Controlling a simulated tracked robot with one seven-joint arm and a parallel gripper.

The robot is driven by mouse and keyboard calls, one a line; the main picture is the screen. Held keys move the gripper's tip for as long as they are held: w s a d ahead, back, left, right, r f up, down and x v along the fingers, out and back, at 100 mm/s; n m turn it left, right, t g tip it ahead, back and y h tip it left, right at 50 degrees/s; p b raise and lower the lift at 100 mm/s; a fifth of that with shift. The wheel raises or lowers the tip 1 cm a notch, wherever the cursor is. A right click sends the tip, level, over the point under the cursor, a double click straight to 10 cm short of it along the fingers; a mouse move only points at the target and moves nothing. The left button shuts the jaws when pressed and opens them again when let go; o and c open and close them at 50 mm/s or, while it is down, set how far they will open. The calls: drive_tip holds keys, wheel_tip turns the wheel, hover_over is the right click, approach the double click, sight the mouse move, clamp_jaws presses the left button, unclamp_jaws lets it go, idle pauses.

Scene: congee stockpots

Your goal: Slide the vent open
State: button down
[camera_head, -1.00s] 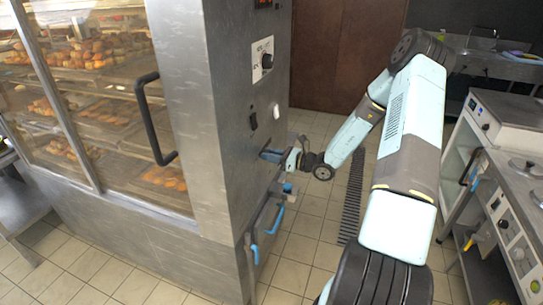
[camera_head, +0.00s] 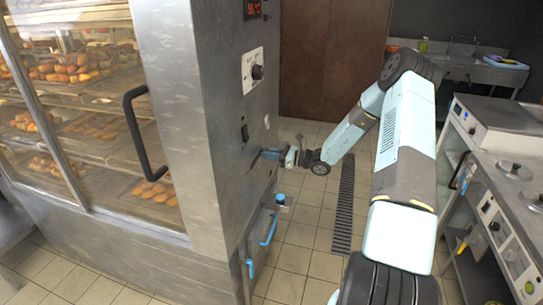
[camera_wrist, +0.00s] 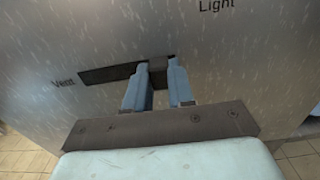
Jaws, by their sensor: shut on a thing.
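The vent is a dark slot (camera_wrist: 110,73) in the steel side panel of the oven cabinet, with the word "Vent" at its left end in the wrist view. A small dark slider knob (camera_wrist: 157,70) sits at the slot's right end. My gripper (camera_wrist: 161,78) is shut on this knob, one blue finger on each side. In the head view my gripper (camera_head: 270,154) is at the cabinet's side panel, below and right of the black switch; the knob is hidden there, and part of the slot (camera_head: 255,161) shows left of the fingers.
The cabinet's glass door, with a black handle (camera_head: 142,135), shows trays of pastries. A dial (camera_head: 257,72) and a black switch (camera_head: 244,132) are above the vent. Blue handles (camera_head: 270,229) are below. A stove counter (camera_head: 505,180) stands right; tiled floor lies between.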

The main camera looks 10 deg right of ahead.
drive_tip(key=shift+w+d+r, duration=0.1)
drive_tip(key=shift+w, duration=0.1)
drive_tip(key=c, duration=1)
unclamp_jaws()
drive_tip(key=shift+o, duration=0.2)
drive_tip(key=v, duration=1.3)
drive_tip(key=shift+s+d+f, duration=0.2)
drive_tip(key=shift+d+f, duration=0.05)
drive_tip(key=shift+d, duration=0.05)
drive_tip(key=s+a+r+n+g+h, duration=0.6)
drive_tip(key=s+a+r+n+g, duration=0.3)
drive_tip(key=s+a+r+n, duration=0.55)
drive_tip(key=s+d+r+n+t+h, duration=0.2)
drive_tip(key=s+r+n+h, duration=0.2)
drive_tip(key=s+r, duration=0.4)
drive_tip(key=s+d+r+n+t+h, duration=0.1)
drive_tip(key=s+r+n+t+h, duration=0.2)
drive_tip(key=s+r, duration=0.6)
drive_tip(key=s+n+h, duration=0.2)
drive_tip(key=s, duration=0.4)
drive_tip(key=shift+s+d+n, duration=0.15)
drive_tip(key=shift+d+n, duration=0.2)
